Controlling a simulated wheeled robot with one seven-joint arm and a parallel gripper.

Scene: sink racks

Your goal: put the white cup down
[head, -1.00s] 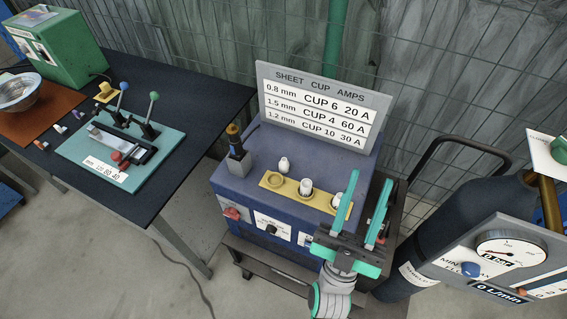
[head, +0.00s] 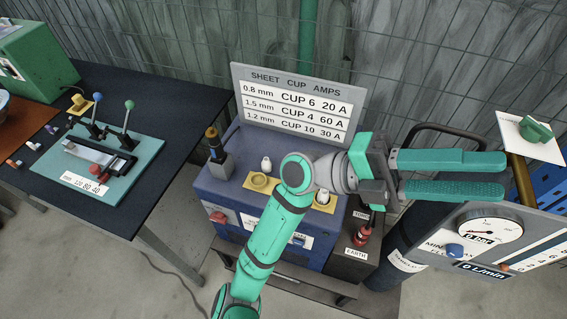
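A small white cup (head: 266,163) stands on top of the blue welding box, just behind the yellow holder strip (head: 259,182). Another white cup (head: 322,197) sits at the right end of that strip. The strip's left socket looks empty; its middle is hidden behind my arm. My gripper (head: 503,174) is up to the right of the box, near the gauge panel. Its two long green fingers point right with a gap between them, and no cup shows in the gap.
A torch (head: 214,145) stands in a holder on the box's left. A sign (head: 292,103) rises behind the box. A gauge panel (head: 478,232) and dark cylinder (head: 395,240) stand at right. A dark table (head: 150,180) with a teal fixture (head: 100,160) is at left.

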